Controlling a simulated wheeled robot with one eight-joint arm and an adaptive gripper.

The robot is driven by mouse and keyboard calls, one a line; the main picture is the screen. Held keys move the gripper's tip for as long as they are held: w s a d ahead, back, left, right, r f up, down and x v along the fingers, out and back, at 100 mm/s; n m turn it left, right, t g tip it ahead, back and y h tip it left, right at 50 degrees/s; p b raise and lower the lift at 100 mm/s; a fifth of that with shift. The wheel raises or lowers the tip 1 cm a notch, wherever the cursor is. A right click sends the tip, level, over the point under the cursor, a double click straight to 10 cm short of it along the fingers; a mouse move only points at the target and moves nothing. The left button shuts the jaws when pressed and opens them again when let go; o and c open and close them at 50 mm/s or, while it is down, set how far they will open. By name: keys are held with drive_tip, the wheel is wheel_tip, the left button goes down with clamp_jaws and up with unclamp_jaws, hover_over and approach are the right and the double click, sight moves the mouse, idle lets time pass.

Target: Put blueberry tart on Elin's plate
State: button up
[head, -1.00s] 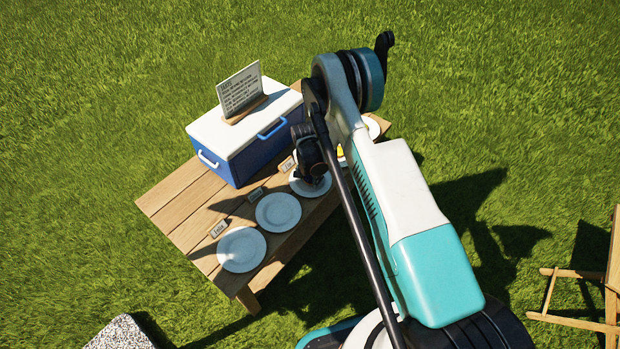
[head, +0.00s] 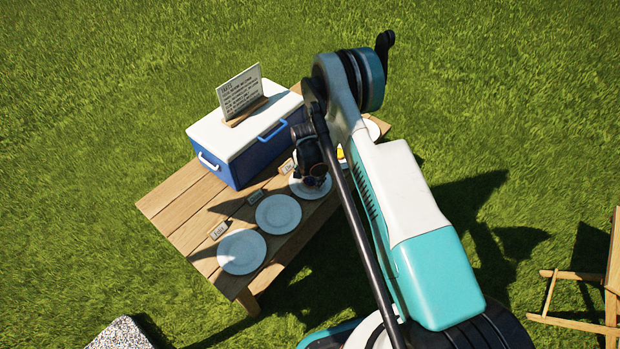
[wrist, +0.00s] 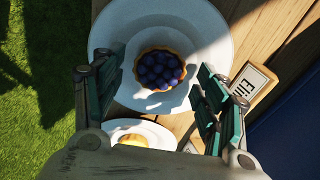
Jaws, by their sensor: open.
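The blueberry tart (wrist: 160,70), a small golden crust full of dark blue berries, sits on a white plate (wrist: 216,25) in the wrist view. The name card (wrist: 247,86) beside that plate appears to read Elin. In the head view this plate (head: 296,188) is partly hidden under my gripper (head: 316,178), and the tart cannot be made out. My gripper (wrist: 160,82) is open in the wrist view, with a finger pair on each side of the tart and gaps between them and it.
A second plate (wrist: 165,132) with a yellow item is close by. Two empty plates (head: 278,214) (head: 242,251) stand to the left, with name cards. A blue cooler (head: 240,160) with a sign (head: 239,91) stands behind on the wooden table (head: 175,205).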

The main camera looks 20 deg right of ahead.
wheel_tip(320, 180, up, 11)
drive_tip(key=a+p, duration=0.1)
drive_tip(key=p, duration=0.2)
wheel_tip(320, 180, up, 17)
drive_tip(key=n+t, duration=0.1)
drive_tip(key=n, duration=0.1)
hover_over(308, 182)
drive_tip(key=s, duration=0.1)
drive_tip(key=s+r+n+t, duration=0.1)
drive_tip(key=s+r, duration=0.3)
drive_tip(key=r, duration=0.3)
drive_tip(key=s+r+n+t, duration=0.1)
drive_tip(key=s+r+n, duration=0.15)
drive_tip(key=r, duration=0.55)
drive_tip(key=s+d+r+n+t, duration=0.1)
drive_tip(key=s+r+n+t, duration=0.1)
drive_tip(key=s+r, duration=0.9)
drive_tip(key=s+n+t+y, duration=0.1)
drive_tip(key=s+n, duration=0.2)
drive_tip(key=s, duration=1.1)
drive_tip(key=shift+s+f, duration=0.2)
drive_tip(key=shift+f, duration=0.15)
